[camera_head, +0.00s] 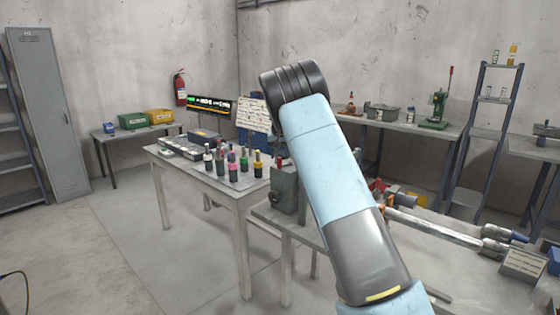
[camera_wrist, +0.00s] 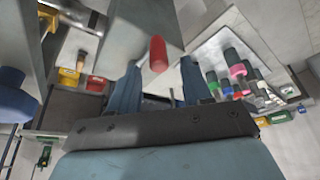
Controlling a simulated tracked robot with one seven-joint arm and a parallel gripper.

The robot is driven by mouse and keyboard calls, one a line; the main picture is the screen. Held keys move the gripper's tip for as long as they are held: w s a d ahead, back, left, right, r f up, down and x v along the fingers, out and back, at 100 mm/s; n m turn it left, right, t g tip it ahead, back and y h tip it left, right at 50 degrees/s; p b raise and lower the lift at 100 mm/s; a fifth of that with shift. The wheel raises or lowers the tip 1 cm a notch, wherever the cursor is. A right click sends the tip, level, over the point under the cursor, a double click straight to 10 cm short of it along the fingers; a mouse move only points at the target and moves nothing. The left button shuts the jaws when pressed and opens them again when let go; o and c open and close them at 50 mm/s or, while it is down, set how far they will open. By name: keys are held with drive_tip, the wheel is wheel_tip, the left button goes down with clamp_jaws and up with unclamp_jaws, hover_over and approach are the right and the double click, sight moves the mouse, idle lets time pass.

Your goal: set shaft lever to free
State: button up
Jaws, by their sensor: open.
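In the wrist view, a red cylindrical knob (camera_wrist: 158,54) shows in the gap between the two fingers of my gripper (camera_wrist: 160,80). It appears to be the lever's end, beside a grey housing (camera_wrist: 150,20). The fingers are apart on either side of the knob, with no clear contact. In the head view, the grey housing (camera_head: 284,190) stands on the bench left of my arm, with a small red tip (camera_head: 279,160) at its top. A metal shaft (camera_head: 435,228) lies along the bench to the right. My arm hides the gripper and part of the housing there.
A table (camera_head: 240,190) with several coloured bottles stands left of the housing. Red and orange parts (camera_head: 380,192) sit on the bench just right of my arm. A small sign (camera_head: 523,263) stands near the shaft's end.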

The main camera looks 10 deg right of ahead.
sight(279, 159)
drive_tip(key=shift+x, duration=1.9)
clamp_jaws()
